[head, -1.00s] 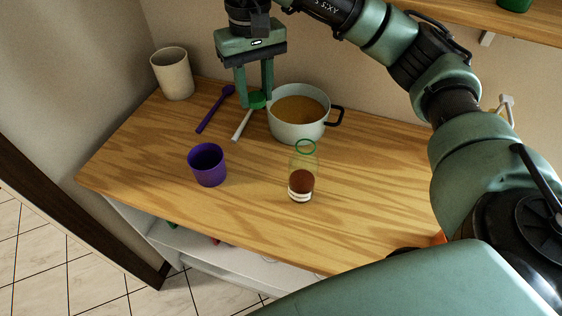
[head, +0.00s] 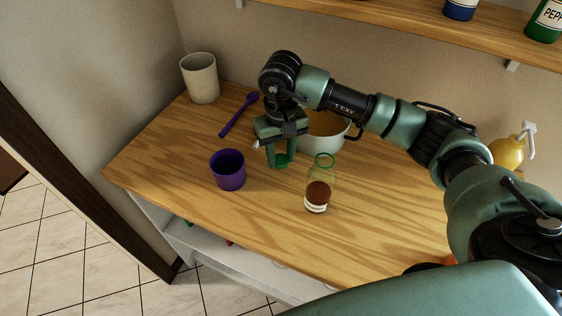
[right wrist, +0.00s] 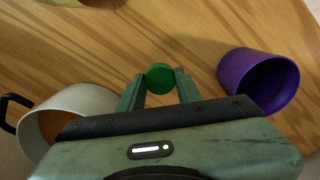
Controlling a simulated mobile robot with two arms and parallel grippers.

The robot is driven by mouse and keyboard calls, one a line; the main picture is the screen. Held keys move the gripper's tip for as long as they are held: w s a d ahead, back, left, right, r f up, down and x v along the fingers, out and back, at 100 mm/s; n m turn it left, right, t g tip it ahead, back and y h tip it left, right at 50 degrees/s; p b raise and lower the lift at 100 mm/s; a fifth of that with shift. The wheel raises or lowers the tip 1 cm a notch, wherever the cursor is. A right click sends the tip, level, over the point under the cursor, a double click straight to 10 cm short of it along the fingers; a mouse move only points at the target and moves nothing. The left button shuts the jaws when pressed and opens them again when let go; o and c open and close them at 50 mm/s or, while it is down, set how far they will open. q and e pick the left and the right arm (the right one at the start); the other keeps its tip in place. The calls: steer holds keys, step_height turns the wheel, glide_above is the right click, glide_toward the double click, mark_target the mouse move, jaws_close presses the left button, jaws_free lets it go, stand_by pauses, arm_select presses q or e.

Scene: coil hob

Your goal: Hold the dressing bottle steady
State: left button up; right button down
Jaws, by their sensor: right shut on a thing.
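The dressing bottle (head: 318,196) stands upright on the wooden counter in the head view. It is clear, with a green ring at its neck, dark red-brown contents and a pale band near its base. My right gripper (head: 279,163) is to its left and apart from it. It is shut on a round green cap (head: 281,159), which also shows between the fingertips in the right wrist view (right wrist: 160,78). Neither gripper touches the bottle. My left gripper is not in view.
A purple cup (head: 228,170) stands left of the bottle. A pale pot (head: 337,142) with brown contents is behind my right gripper. A beige cup (head: 200,78) and purple spoon (head: 238,115) are at the back left. The counter in front of the bottle is clear.

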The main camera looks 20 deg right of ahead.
mark_target(281, 159)
step_height(281, 159, down, 4)
steer(key=shift+s+r+p, duration=0.1)
steer(key=shift+r+p, duration=0.1)
steer(key=shift+p, duration=0.2)
steer(key=shift+f, duration=0.1)
steer(key=shift+f, duration=0.1)
steer(key=c, duration=1)
jaws_free()
steer(key=shift+o, duration=0.2)
